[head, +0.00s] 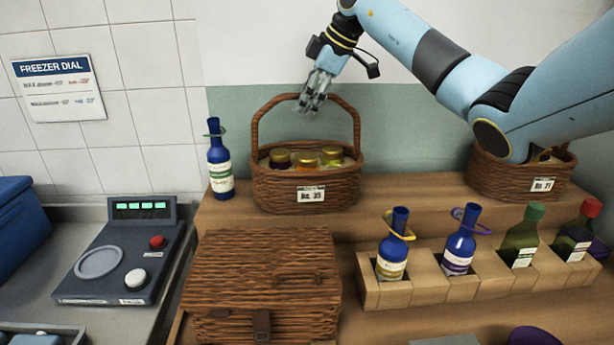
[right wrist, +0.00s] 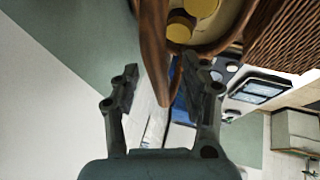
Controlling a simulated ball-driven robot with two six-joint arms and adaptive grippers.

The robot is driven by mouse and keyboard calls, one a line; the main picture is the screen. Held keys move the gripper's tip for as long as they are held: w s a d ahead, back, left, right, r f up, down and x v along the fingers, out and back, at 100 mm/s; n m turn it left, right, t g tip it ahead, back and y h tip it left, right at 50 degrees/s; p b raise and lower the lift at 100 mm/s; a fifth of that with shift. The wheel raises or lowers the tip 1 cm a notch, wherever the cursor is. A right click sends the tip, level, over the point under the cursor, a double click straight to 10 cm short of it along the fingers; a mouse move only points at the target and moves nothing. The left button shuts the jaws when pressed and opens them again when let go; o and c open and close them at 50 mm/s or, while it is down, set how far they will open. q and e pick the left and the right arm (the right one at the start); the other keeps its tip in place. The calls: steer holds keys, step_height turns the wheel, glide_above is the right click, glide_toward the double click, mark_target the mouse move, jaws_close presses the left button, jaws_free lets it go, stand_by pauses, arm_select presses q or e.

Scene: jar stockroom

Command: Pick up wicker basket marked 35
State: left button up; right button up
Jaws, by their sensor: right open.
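The wicker basket marked 35 (head: 278,190) stands on the upper wooden shelf in the head view, holding yellow-lidded jars. Its arched handle (head: 256,128) rises upright. My right gripper (head: 312,104) is open at the top of this handle, pointing down. In the right wrist view, the handle (right wrist: 153,45) reaches in between the open fingers of the right gripper (right wrist: 162,88). I cannot tell whether the fingers touch it. My left gripper is not in view.
A second basket (head: 510,180) stands at right, partly behind my right arm. A blue bottle (head: 220,165) stands left of the marked basket. Below are a closed wicker hamper (head: 255,265) and a wooden bottle rack (head: 400,296).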

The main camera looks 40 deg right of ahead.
steer(key=shift+f, duration=0.25)
stand_by(0.4)
steer(key=shift+c, duration=0.3)
jaws_close()
steer(key=shift+w, duration=0.1)
